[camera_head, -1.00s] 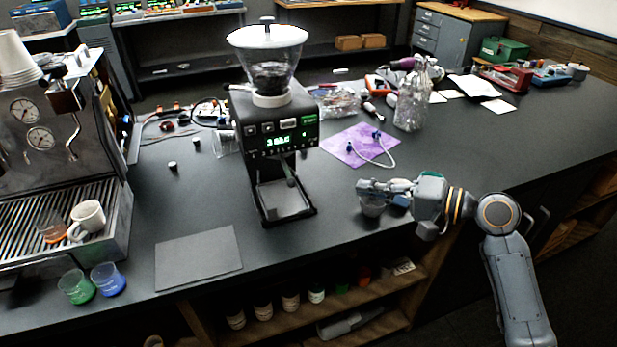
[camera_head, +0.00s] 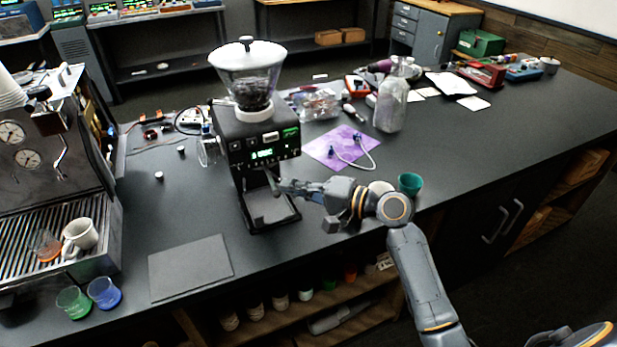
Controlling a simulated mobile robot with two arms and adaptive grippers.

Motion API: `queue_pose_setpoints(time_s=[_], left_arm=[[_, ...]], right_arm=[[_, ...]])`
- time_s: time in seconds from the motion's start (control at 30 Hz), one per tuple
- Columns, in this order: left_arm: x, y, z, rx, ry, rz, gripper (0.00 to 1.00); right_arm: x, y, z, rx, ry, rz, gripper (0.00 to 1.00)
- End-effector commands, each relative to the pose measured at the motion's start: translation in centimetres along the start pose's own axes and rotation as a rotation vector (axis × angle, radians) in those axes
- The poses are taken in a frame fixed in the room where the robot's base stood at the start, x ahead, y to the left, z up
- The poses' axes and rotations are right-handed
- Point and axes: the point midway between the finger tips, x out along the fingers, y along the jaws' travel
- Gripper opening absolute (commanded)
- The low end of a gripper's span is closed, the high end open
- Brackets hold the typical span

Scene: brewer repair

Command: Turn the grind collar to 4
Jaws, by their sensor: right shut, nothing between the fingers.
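The coffee grinder (camera_head: 262,150) stands upright on the dark counter, with a clear hopper (camera_head: 248,78) of beans under a white lid. The pale grind collar (camera_head: 254,114) is the ring between hopper and body; its markings are too small to read. A green-lit display (camera_head: 263,154) is on the grinder's front. My right gripper (camera_head: 281,186) is shut and empty, at the front of the grinder below the display and well below the collar. I cannot tell whether its fingertips touch the grinder's spout area. My left gripper is not in view.
A teal cup (camera_head: 409,184) stands right of my right arm. A purple mat (camera_head: 342,147) and a clear bottle (camera_head: 391,103) are behind it.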

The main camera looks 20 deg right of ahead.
Motion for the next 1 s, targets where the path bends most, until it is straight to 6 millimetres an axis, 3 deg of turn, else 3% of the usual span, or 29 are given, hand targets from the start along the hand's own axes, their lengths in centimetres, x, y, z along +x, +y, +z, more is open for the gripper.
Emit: queue_pose_setpoints(time_s=[0.4, 0.6, 1.0], left_arm=[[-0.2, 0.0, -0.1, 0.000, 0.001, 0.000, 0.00], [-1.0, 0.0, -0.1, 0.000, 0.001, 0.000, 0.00], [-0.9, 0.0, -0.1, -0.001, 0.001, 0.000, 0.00]], right_arm=[[0.3, 0.0, 0.3, 0.000, 0.000, 0.001, 0.00], [1.4, -0.5, 1.9, 0.002, -0.002, 0.002, 0.00], [1.5, -0.4, 1.9, 0.001, -0.001, 0.001, 0.00]])
